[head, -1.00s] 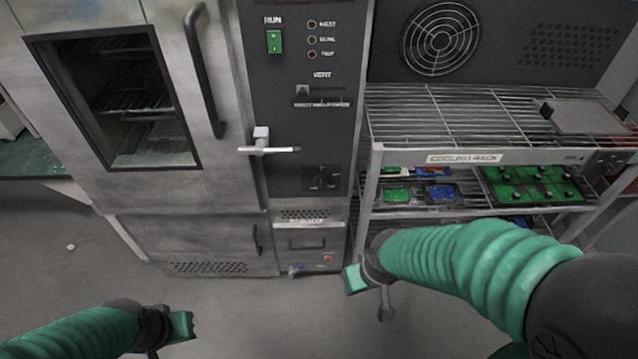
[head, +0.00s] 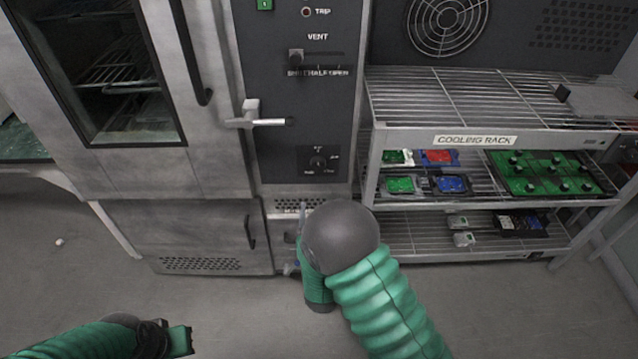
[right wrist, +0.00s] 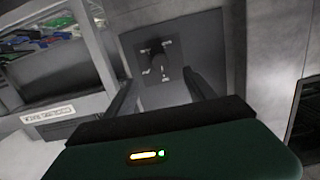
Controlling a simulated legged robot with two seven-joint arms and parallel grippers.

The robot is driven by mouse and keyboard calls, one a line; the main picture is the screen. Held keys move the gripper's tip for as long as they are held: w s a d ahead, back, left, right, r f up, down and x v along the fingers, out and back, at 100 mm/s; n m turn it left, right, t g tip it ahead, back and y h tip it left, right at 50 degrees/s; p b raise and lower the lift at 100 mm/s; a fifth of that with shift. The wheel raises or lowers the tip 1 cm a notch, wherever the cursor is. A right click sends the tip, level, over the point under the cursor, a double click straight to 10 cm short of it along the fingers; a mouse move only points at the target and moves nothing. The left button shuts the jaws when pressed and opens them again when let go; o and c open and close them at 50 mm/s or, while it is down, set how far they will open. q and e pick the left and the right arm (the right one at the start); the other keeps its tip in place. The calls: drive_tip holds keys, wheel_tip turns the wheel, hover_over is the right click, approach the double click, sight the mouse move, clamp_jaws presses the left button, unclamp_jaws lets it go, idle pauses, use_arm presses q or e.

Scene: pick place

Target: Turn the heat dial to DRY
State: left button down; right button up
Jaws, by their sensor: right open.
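The heat dial (head: 318,162) is a small dark knob on a dark plate low on the oven's control panel. The lettering around it is too small to read surely. In the right wrist view the dial (right wrist: 155,60) stands just beyond and between my two fingers. My right gripper (right wrist: 156,90) is open and empty, apart from the dial. In the head view it is mostly hidden behind my own forearm, below the dial plate. My left gripper (head: 180,341) is low at the left, far from the panel; its jaws are not clear.
A door handle (head: 258,121) juts out left of and above the dial. A vent slider (head: 296,57) is higher on the panel. A cooling rack (head: 475,140) with several trays stands close on the right. The floor in front is clear.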

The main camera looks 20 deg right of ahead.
drive_tip(key=t, duration=0.1)
drive_tip(key=b, duration=0.2)
approach(318, 166)
drive_tip(key=shift+h, duration=0.3)
drive_tip(key=x, duration=0.9)
drive_tip(key=shift+w+f, duration=0.15)
drive_tip(key=shift+w, duration=0.1)
drive_tip(key=shift+a, duration=0.1)
drive_tip(key=shift+c, duration=0.2)
drive_tip(key=c, duration=1.3)
